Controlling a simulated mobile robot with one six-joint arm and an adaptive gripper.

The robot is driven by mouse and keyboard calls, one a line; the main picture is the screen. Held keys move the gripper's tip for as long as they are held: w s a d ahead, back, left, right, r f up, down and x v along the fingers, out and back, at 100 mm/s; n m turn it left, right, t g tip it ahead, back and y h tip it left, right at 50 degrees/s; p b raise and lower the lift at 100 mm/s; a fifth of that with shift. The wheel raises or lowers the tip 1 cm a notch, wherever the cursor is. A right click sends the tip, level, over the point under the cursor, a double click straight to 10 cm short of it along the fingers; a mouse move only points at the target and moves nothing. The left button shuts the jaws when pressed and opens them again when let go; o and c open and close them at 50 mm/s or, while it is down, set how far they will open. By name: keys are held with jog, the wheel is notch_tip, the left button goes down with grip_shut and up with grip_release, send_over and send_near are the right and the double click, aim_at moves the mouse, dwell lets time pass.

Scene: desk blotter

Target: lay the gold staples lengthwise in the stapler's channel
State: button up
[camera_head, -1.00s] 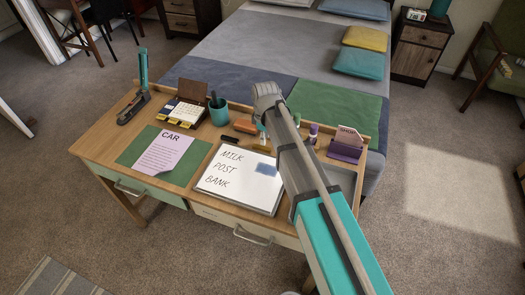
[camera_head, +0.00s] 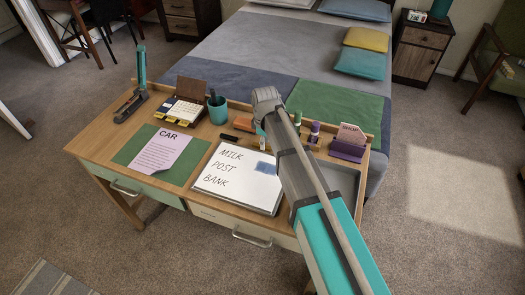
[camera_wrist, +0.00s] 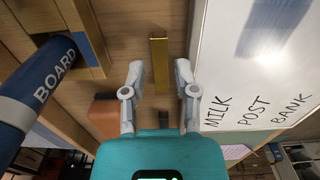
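The gold staples (camera_wrist: 160,64) are a straight strip lying on the wooden desk, in the middle of the wrist view. My gripper (camera_wrist: 160,72) is open, with one finger on each side of the strip and a gap to both. The strip points lengthwise between the fingers. I cannot tell how high the fingertips are above the desk. In the head view my arm hides most of the gripper, and I cannot make out the staples. The stapler (camera_head: 131,105) stands at the desk's far left, its teal top arm (camera_head: 141,66) raised upright. Its channel is too small to see into.
The whiteboard (camera_wrist: 225,85) lies close right of the gripper. A blue marker labelled BOARD (camera_wrist: 40,80) and an orange-brown block (camera_wrist: 104,112) are at its left.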

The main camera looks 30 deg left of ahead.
jog(key=shift+f+b, duration=0.55)
jog(key=shift+f, duration=0.25)
jog(key=shift+c, duration=0.3)
grip_shut()
